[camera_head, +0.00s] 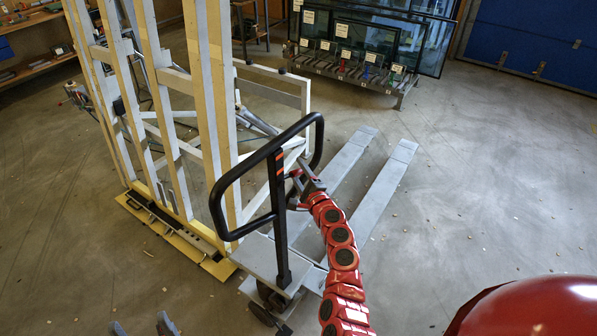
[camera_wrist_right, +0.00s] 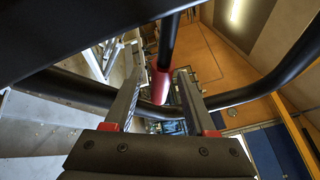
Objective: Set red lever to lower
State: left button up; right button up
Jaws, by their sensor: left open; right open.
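A pallet truck has a black loop handle (camera_head: 221,203) standing above its grey forks (camera_head: 385,190). In the right wrist view, the red lever (camera_wrist_right: 159,84) hangs from a black bar inside the handle loop. My right gripper (camera_head: 298,172), on the red arm, is at the handle's right side. In the right wrist view my right gripper (camera_wrist_right: 158,78) is open, one finger on each side of the red lever; contact cannot be told. My left gripper (camera_head: 142,328) is open and empty at the bottom left edge.
A tall pale tilting frame (camera_head: 215,90) on a yellow base (camera_head: 165,228) stands left of the truck. A rack with glass panes (camera_head: 362,45) stands at the back. Shelves (camera_head: 35,35) are at the upper left. The floor on the right is mostly clear.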

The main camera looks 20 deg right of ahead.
grip_shut()
dwell(1.3)
